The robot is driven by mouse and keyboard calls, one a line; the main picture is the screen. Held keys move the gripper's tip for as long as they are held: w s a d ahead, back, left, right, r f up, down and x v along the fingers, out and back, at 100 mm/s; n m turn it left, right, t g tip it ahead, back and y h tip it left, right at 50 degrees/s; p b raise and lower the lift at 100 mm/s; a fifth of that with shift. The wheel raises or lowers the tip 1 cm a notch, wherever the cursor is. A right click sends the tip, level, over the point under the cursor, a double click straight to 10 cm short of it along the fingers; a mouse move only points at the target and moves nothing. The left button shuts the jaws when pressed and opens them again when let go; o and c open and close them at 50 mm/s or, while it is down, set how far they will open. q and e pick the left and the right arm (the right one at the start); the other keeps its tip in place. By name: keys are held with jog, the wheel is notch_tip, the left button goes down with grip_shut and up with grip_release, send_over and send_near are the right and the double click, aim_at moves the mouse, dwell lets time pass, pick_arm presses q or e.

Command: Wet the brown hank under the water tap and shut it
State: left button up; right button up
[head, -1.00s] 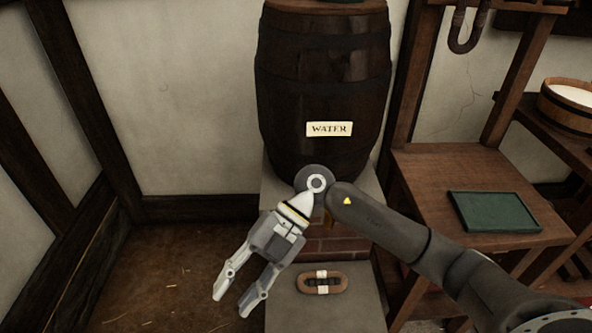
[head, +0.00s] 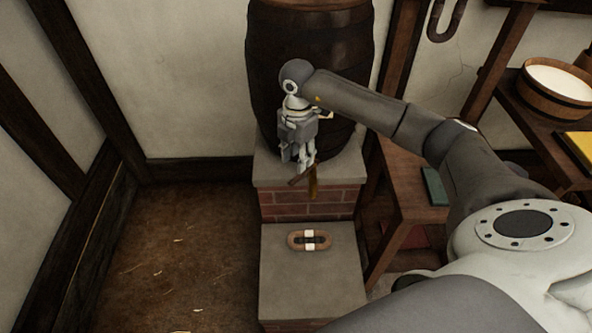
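The brown hank (head: 310,240) lies flat on the lower stone step, with pale bands around its middle. The dark water barrel (head: 345,60) stands on the brick ledge above it. The tap (head: 313,186) shows in part as a brass-coloured piece at the barrel's lower front; I see no water stream. My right gripper (head: 304,170) points down at the tap, with its fingertips beside or on a dark bar there. I cannot tell whether the fingers are shut on it. The gripper hides most of the barrel's label and part of the tap. My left gripper is not in view.
A wooden table with a green slab (head: 434,187) stands to the right, partly behind my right arm. A wooden tub (head: 552,92) with pale contents sits on a shelf farther right. A dark hank (head: 446,18) hangs above. The floor at left is open.

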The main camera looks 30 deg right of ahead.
aim_at(297, 176)
notch_tip(297, 176, down, 7)
jog(key=shift+r, duration=0.1)
dwell(0.3)
grip_shut()
